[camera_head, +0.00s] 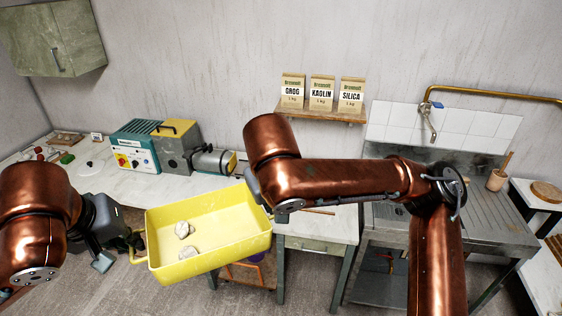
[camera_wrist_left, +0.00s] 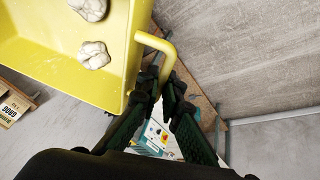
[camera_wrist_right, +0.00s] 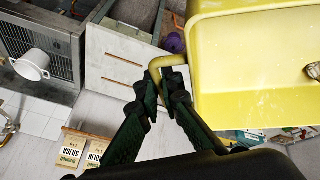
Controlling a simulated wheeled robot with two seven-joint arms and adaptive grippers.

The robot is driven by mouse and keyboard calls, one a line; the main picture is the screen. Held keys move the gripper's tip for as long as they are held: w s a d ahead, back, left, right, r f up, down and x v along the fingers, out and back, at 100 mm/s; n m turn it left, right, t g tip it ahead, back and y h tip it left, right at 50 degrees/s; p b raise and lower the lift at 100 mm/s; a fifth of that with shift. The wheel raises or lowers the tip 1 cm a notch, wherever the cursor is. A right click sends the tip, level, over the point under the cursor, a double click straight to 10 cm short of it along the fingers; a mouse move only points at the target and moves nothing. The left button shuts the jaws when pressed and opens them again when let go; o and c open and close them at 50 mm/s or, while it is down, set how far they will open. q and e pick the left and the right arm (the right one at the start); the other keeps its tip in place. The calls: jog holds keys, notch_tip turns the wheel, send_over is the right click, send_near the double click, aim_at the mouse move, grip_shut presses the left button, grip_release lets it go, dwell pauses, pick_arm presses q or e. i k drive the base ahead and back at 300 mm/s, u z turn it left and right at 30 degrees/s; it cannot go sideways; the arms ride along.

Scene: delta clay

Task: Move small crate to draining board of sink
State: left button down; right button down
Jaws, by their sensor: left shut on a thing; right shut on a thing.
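The small crate (camera_head: 213,262) is a yellow tray-like box with a handle at each end. It is held in the air in front of the worktable, with a few pale clay lumps (camera_head: 184,230) inside. My left gripper (camera_head: 133,243) is shut on the crate's left handle, as the left wrist view (camera_wrist_left: 166,82) shows. My right gripper (camera_wrist_right: 172,75) is shut on the other handle; in the head view my right arm hides it. The sink's ribbed metal draining board (camera_head: 495,215) is at the right, partly behind my right arm.
The worktable carries a teal control box (camera_head: 135,147) and a grey machine (camera_head: 176,150). Bags stand on a wall shelf (camera_head: 320,116). A brass tap (camera_head: 430,115) reaches over the sink. A pot with tools (camera_head: 497,179) stands at the draining board's back right.

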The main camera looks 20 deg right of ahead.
aim_at(486, 206)
jog(key=z, duration=0.25)
jog(key=i, duration=0.55)
jog(key=z, duration=0.85)
jog(key=i, duration=0.65)
jog(key=z, duration=1.15)
jog(key=i, duration=0.45)
jog(key=z, duration=0.45)
